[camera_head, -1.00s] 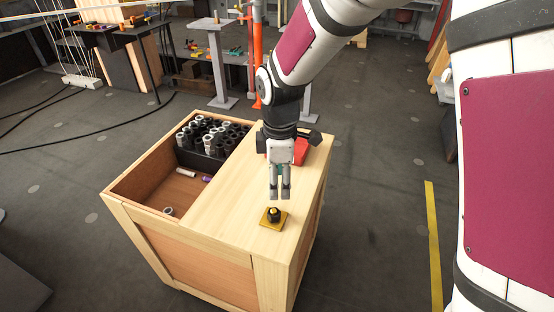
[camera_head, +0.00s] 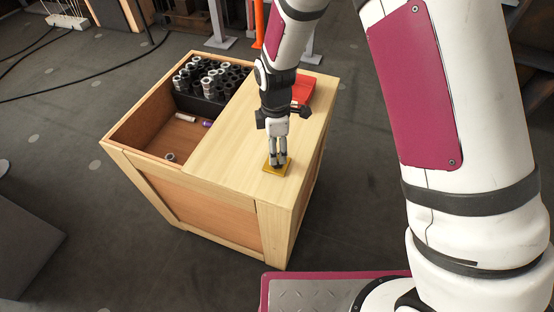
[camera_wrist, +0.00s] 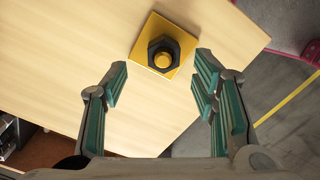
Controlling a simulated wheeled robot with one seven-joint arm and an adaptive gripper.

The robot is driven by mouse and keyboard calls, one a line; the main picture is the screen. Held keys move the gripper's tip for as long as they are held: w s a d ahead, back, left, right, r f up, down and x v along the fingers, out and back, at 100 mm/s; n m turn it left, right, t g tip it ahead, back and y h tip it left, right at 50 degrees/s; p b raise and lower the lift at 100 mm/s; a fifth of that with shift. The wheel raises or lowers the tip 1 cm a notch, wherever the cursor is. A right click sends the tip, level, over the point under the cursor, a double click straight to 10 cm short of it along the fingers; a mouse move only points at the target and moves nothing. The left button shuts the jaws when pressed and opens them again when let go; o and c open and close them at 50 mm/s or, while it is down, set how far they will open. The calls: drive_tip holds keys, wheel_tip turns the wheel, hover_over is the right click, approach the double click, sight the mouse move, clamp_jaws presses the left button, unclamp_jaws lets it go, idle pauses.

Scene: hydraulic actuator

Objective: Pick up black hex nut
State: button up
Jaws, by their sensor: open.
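The black hex nut (camera_wrist: 164,55) sits around a yellow post on a square yellow plate (camera_wrist: 139,52) in the wrist view. The plate (camera_head: 268,169) lies on the wooden crate top near its front right corner. My gripper (camera_wrist: 161,79) is open, its green-lined fingers spread apart, with the nut ahead of the fingertips and between their lines. In the head view my gripper (camera_head: 278,163) points down just over the plate, and its fingers hide most of the nut there. I cannot tell the exact height between fingertips and nut.
The wooden crate top (camera_head: 235,145) is mostly bare. A red tray (camera_head: 303,90) stands behind my gripper. The open compartment at left holds a black rack (camera_head: 205,104) of several cylindrical parts, plus a few loose pieces (camera_head: 186,117).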

wheel_tip(320, 180, down, 4)
drive_tip(key=shift+s+d+f, duration=0.15)
drive_tip(key=shift+f, duration=0.05)
clamp_jaws()
